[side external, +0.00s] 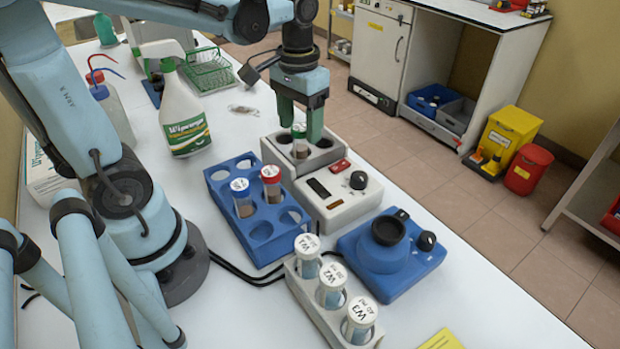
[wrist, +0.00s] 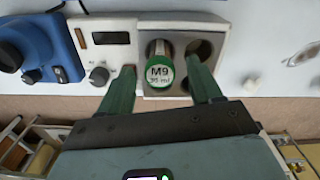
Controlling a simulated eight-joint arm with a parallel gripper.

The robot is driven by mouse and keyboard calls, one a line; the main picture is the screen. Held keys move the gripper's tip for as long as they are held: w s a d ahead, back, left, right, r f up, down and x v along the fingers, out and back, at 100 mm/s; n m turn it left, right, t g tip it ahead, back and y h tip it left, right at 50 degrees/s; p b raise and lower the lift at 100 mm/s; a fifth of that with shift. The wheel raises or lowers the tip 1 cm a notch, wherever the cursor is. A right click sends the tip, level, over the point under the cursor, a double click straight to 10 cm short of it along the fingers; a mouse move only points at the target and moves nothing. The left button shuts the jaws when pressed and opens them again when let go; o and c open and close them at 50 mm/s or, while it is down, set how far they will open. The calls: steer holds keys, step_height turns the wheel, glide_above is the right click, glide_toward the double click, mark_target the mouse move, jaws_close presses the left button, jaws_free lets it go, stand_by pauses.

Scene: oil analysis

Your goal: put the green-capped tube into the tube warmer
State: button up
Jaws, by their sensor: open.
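The green-capped tube (side external: 300,142) stands in a well of the tube warmer (side external: 335,187), with its upper part showing above the block. In the wrist view its cap (wrist: 160,72) reads M9, and it sits in the left of the wells seen in the warmer's block (wrist: 187,19). The well to its right is empty. My gripper (side external: 300,137) is open, with one finger on each side of the tube. In the wrist view my gripper's fingers (wrist: 160,85) stand apart from the cap, with gaps on both sides. The tube's lower end is hidden in the block.
A blue mixer (side external: 390,255) and a white rack (side external: 295,285) of white-capped tubes stand in front. A spray bottle (side external: 184,115) stands behind the blue rack.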

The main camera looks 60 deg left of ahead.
step_height(320, 180, up, 9)
stand_by(0.5)
step_height(320, 180, down, 12)
steer(key=shift+r, duration=0.35)
stand_by(0.8)
steer(key=shift+f, duration=0.2)
